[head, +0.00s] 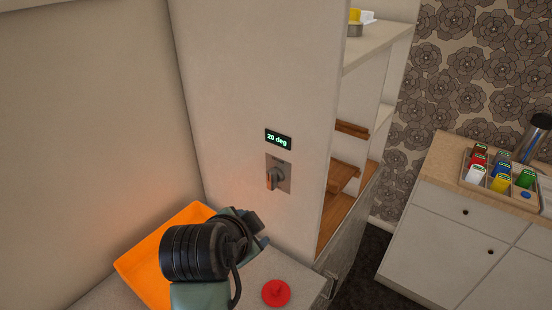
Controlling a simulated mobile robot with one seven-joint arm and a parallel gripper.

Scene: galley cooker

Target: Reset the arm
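My arm rises from the bottom of the head view, with a thick black ribbed joint over the orange tray (150,262). My gripper (254,230) is at the far end of the arm, over the counter near the tray's right edge and below the knob panel. It is small, dark and partly hidden by my arm, so I cannot tell whether its fingers are open or shut. I see nothing clearly held in it.
A knob (273,178) sits on the wall panel under a display (278,139) reading "20 deg". A red round object (276,292) lies on the counter. Open shelves (378,48) stand right of the panel. A compartmented tray (479,187) of colourful containers is on the right cabinet (450,215).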

